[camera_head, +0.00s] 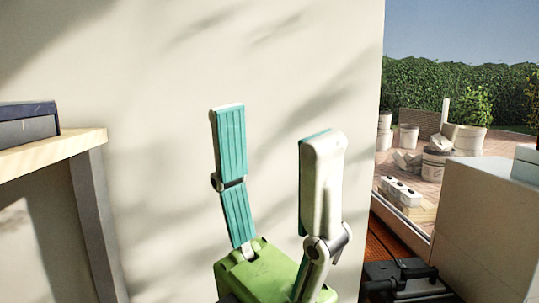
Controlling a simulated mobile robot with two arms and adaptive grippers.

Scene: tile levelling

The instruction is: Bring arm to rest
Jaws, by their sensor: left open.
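My left gripper (275,123) stands upright in the lower middle of the head view, with its fingers pointing up. Its green body is cut off by the bottom edge. The two fingers are wide apart with teal ribbed pads, and nothing is between them. The plain pale wall is behind it. The rest of the left arm is out of sight below. My right gripper does not show.
A wooden-topped table (60,148) with a grey leg is at left, bearing a dark box (28,124). At right are a pale grey block (485,225) and a black case (405,278). Beyond the wall (150,80) lies a patio with buckets.

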